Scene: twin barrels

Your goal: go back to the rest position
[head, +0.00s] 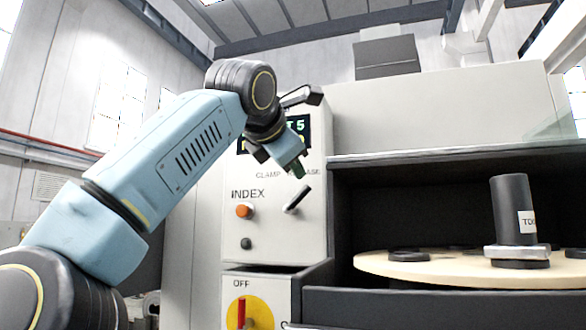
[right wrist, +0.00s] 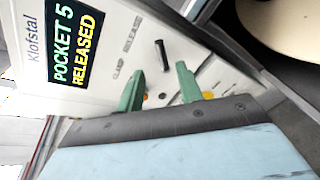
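My right gripper (head: 298,170) is in front of the control panel (head: 275,262), a little above the clamp lever (head: 297,200) in the head view. In the right wrist view, its two green fingers (right wrist: 160,70) stand wide apart with nothing held between them. The black clamp lever (right wrist: 162,54) shows in the gap beyond the fingertips and looks tilted in the head view. The panel display (right wrist: 75,45) reads "POCKET 5 RELEASED". My left gripper is in neither view.
The orange INDEX button (head: 244,211) and a red switch on a yellow disc (head: 243,312) are on the panel. At right, a dark cylinder (head: 511,210) stands upright on a pale turntable (head: 400,266) inside the machine's opening. The machine's front ledge (head: 440,308) borders it.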

